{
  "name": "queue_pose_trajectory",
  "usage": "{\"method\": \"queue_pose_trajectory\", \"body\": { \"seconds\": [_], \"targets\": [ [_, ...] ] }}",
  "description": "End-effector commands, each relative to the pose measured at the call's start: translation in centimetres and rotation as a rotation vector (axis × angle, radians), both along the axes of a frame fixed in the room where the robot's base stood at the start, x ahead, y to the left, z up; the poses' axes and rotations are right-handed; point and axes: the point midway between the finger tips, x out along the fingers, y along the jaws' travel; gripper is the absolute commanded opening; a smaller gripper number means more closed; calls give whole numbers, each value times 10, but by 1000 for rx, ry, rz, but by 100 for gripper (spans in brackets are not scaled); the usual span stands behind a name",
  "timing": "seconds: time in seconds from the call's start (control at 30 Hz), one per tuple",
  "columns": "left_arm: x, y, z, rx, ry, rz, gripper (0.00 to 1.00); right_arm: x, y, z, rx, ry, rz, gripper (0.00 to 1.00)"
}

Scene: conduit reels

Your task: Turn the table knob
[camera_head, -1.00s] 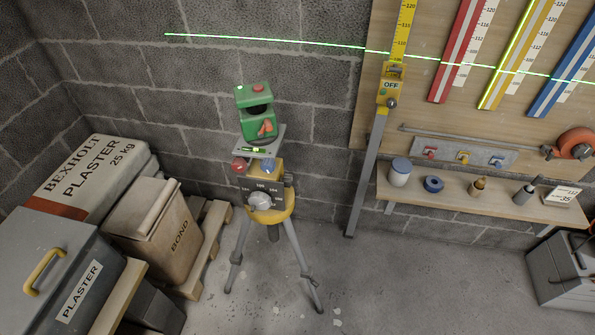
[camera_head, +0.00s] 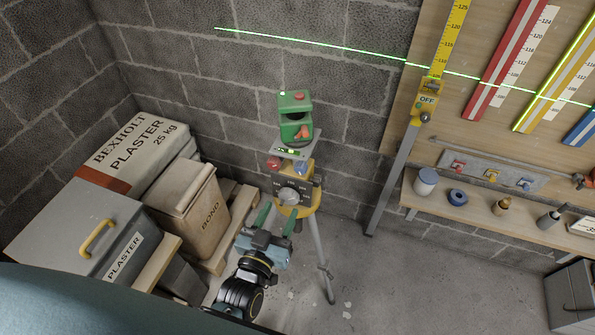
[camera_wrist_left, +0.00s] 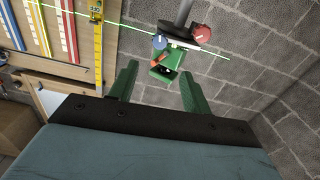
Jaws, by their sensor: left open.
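A yellow tripod head (camera_head: 306,200) carries a dark dial plate with a round grey knob (camera_head: 288,196) on its front. Above it, a red knob (camera_head: 273,163) and a blue knob (camera_head: 298,174) sit under a small tilted plate (camera_head: 285,148). A green laser unit (camera_head: 295,118) stands on that plate. My left gripper (camera_head: 278,212) is open and empty, just below and in front of the grey knob; I see no contact. The left wrist view shows the laser unit (camera_wrist_left: 166,62), blue knob (camera_wrist_left: 159,41) and red knob (camera_wrist_left: 202,33) beyond the open fingers; the grey knob is not identifiable there.
A grey plaster bin (camera_head: 80,240), plaster bags (camera_head: 135,140) and a bond sack (camera_head: 195,210) crowd the left. A yellow measuring staff (camera_head: 450,40) stands right, with a shelf (camera_head: 480,205) of small items. A green laser line crosses the wall.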

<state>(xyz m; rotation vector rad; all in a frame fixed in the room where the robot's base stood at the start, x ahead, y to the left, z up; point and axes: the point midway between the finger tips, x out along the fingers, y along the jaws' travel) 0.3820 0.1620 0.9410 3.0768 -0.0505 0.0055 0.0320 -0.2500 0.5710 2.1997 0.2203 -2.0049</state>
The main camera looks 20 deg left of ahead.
Motion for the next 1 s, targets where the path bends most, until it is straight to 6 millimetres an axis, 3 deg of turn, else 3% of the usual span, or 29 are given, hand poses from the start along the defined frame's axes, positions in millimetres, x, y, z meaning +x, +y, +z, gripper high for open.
{"method": "queue_pose_trajectory", "body": {
  "seconds": [0.4,0.6,1.0],
  "targets": [
    [81,-3,0,-1,1,-1,48,0,0,0,0,-1,-1,48],
    [111,-5,-1,-1,2,-2,48,0,1,-1,1,-1,-1,48],
    [127,-5,-1,-1,4,-1,48,0,1,-2,1,-1,-1,48]
  ]
}}
